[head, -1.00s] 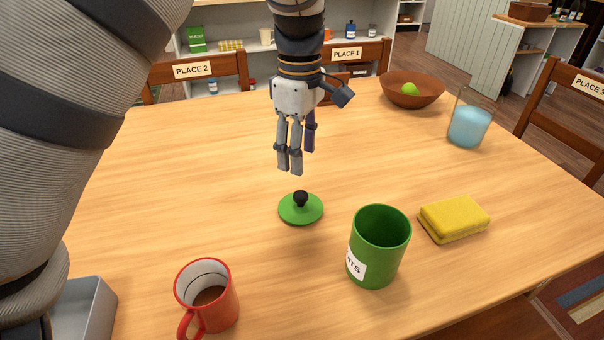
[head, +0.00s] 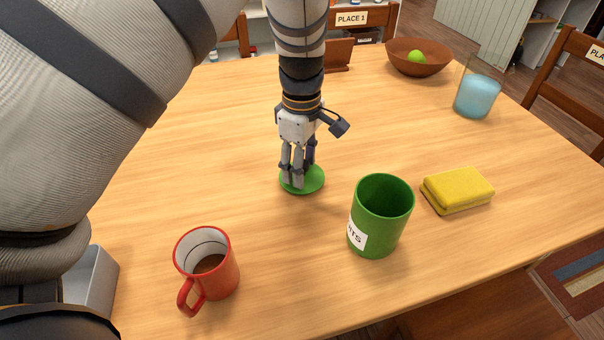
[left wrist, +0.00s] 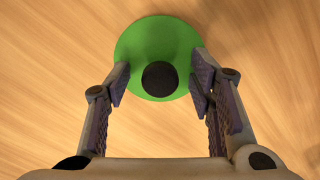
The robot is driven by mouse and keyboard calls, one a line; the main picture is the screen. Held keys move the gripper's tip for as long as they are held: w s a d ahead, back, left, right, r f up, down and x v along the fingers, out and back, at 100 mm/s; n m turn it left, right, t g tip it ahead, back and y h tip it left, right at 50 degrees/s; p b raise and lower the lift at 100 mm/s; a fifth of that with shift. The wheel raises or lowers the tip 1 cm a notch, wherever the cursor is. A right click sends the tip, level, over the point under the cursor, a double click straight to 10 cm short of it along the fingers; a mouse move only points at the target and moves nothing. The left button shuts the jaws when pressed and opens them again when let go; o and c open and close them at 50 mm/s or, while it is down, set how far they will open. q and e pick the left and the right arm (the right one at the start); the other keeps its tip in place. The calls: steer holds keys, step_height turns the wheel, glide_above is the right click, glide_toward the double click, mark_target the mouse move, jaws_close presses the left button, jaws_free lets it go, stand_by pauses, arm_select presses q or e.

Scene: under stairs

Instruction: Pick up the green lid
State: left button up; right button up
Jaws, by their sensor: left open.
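The green lid (head: 316,182) lies flat on the table near its middle, behind and left of the green canister (head: 381,216), which stands upright with its top uncovered. My left gripper (head: 297,180) points down over the lid, its fingertips low at the lid. In the left wrist view, the lid (left wrist: 138,38) has a round black knob (left wrist: 159,78) at its centre. The open fingers of my left gripper (left wrist: 159,84) stand on either side of the knob, with a gap on both sides. In the head view the fingers hide the knob. My right gripper is not seen.
A red mug (head: 208,271) with brown liquid stands at the front left, beside a grey bin (head: 92,282). A yellow sponge (head: 457,190) lies right of the canister. A glass of blue liquid (head: 476,97) and a brown bowl (head: 419,58) with a green fruit stand at the back right.

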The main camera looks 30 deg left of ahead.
arm_select(q)
jaws_close()
